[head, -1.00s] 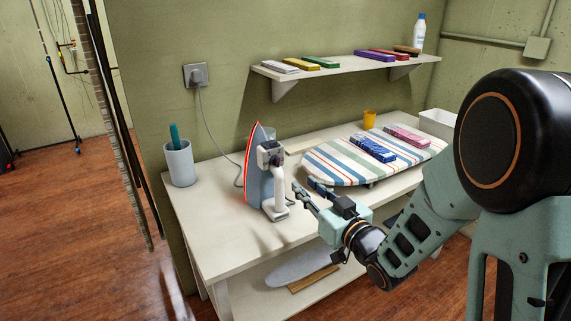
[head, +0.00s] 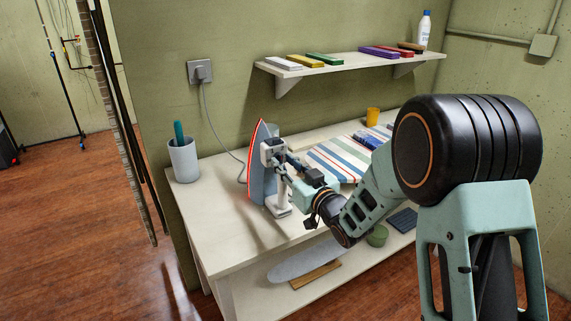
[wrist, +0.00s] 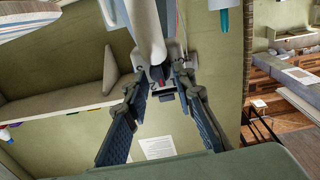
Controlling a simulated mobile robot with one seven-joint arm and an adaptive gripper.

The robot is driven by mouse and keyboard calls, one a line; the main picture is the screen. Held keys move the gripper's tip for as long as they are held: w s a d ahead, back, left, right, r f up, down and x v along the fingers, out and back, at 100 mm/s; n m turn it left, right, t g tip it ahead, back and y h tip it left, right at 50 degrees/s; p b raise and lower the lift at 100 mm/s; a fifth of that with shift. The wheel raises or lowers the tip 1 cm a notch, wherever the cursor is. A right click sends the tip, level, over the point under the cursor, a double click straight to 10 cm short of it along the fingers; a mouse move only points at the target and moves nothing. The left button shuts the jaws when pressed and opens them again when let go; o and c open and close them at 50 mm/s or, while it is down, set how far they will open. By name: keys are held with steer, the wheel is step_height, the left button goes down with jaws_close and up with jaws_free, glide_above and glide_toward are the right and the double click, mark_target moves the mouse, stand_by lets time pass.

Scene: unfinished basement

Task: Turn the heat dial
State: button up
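The iron (head: 264,160) stands upright on the white table, its red-edged soleplate turned left and its pale handle on the right. My gripper (head: 283,164) is at the upper part of the iron, on the handle side. In the wrist view, the pale handle (wrist: 146,25) comes down from the top to a grey housing. A small dark part with red on it, which looks like the heat dial (wrist: 158,74), lies between my fingertips (wrist: 161,78). The fingers are apart, with a gap on either side of it; whether either touches it is unclear. In the head view the fingers cover the dial.
The striped ironing board (head: 330,156) lies right of the iron, partly behind my arm. A grey cup (head: 184,160) stands at the table's left. The iron's cord runs to the wall socket (head: 200,71). A shelf (head: 345,66) with coloured boxes hangs above. The front left tabletop is clear.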

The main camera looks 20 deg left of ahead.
jaws_close()
steer(key=shift+f+n+b, duration=0.15)
steer(key=shift+n+b, duration=0.35)
steer(key=shift+b, duration=0.6)
steer(key=shift+r, duration=0.2)
jaws_free()
